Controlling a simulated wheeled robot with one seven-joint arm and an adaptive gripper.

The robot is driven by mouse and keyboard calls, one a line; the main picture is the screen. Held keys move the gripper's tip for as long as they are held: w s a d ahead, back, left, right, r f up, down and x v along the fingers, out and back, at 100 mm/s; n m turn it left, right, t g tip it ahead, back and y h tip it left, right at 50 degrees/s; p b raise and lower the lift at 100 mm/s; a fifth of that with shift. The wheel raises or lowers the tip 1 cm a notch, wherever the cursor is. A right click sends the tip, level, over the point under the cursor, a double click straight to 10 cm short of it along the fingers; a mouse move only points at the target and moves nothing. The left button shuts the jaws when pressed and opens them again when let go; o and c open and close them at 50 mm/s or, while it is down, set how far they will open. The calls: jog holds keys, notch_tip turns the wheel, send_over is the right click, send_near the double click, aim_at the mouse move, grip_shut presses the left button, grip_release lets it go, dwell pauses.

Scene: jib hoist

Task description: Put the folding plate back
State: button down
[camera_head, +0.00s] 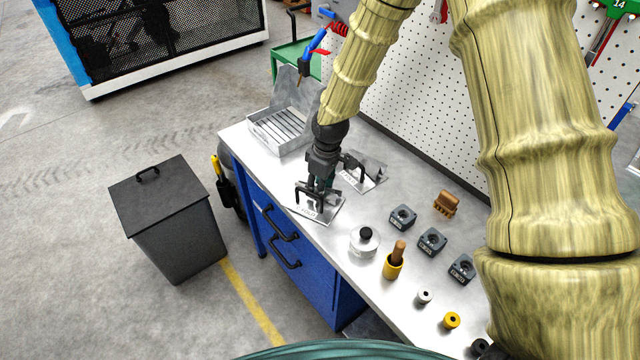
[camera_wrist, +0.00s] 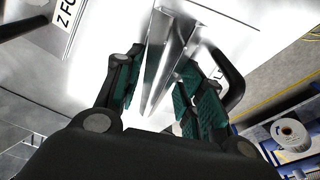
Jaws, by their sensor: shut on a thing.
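The folding plate (camera_head: 327,217) is a bright metal sheet near the front edge of the workbench, under my gripper. My gripper (camera_head: 318,186) points down and is shut on an upright metal fin of the plate (camera_wrist: 165,60), between teal finger pads. A black handle (camera_wrist: 232,80) stands beside the right finger. Whether the plate touches the bench is hard to tell. A second metal plate (camera_head: 372,172), with a label and black handle, lies just behind.
A slatted metal tray (camera_head: 277,133) stands at the bench's far left end. A grey bin (camera_head: 168,225) is on the floor. The pegboard (camera_head: 405,85) bounds the back.

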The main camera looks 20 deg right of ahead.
jog(key=shift+f, duration=0.2)
jog(key=c, duration=0.9)
grip_release()
jog(key=shift+r, duration=0.1)
notch_tip(320, 180, up, 12)
jog(key=s+d+b, duration=0.1)
jog(key=b, duration=0.2)
